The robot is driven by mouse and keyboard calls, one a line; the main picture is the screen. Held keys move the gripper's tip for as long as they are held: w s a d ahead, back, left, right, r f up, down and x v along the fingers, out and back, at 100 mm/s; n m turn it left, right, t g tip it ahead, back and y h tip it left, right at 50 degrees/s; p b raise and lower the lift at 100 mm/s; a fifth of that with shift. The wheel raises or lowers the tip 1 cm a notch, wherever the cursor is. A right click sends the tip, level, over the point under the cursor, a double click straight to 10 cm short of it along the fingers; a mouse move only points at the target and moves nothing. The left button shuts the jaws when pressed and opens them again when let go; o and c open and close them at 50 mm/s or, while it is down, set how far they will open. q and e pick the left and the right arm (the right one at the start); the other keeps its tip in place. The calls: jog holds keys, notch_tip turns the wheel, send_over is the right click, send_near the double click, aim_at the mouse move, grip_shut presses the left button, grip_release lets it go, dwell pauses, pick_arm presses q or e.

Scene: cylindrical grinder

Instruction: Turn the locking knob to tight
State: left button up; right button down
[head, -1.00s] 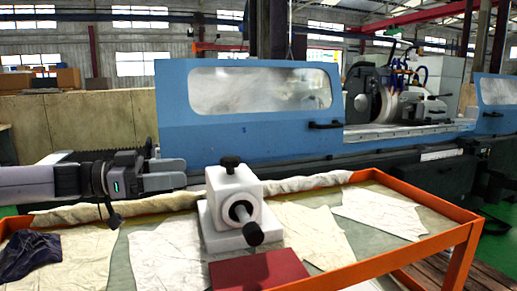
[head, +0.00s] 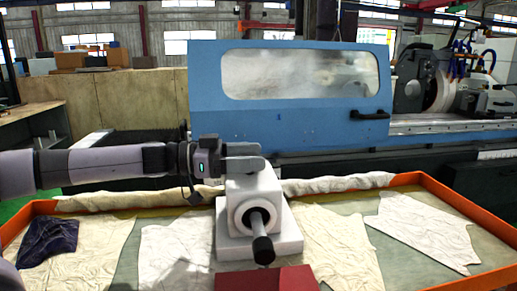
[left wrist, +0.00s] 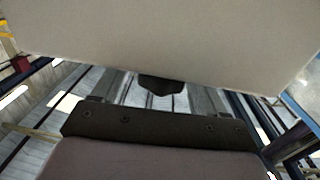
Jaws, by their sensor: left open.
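A white block fixture (head: 283,222) stands on the work table, with a black-ended handle (head: 263,247) sticking out of its front. My left gripper (head: 252,157) is at the top of the block, its fingers level and pointing right. It is open, and it hides the block's top knob in the head view. In the left wrist view, a small black knob (left wrist: 161,86) juts from a broad pale face (left wrist: 170,35), which looks like the block seen upside down. I cannot tell whether the fingers touch the knob. My right gripper is not in view.
The table has a raised orange rim (head: 455,205). A red plate (head: 268,280) lies before the block. Pale cloths (head: 425,228) and a dark blue cloth (head: 47,242) lie around it. The blue grinder (head: 285,118) stands behind the table.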

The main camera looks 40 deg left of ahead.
pick_arm(q)
jog(key=shift+p+x, duration=0.45)
jog(key=shift+x, duration=0.5)
jog(key=c, duration=1)
jog(key=r+m+g+h+p, duration=0.1)
jog(key=p, duration=0.3)
jog(key=shift+g+h, duration=0.3)
jog(key=shift+f+m+g+h, duration=0.15)
jog(key=shift+m+g+h, duration=0.2)
jog(key=shift+m, duration=0.25)
jog(key=shift+s+d+f+m+g+h, duration=0.15)
jog(key=shift+m+g+h, duration=0.45)
jog(key=shift+g, duration=0.3)
jog(key=shift+s+f+m+g+h, duration=0.1)
jog(key=shift+m+g+h, duration=0.45)
jog(key=shift+g, duration=0.3)
jog(key=o, duration=1)
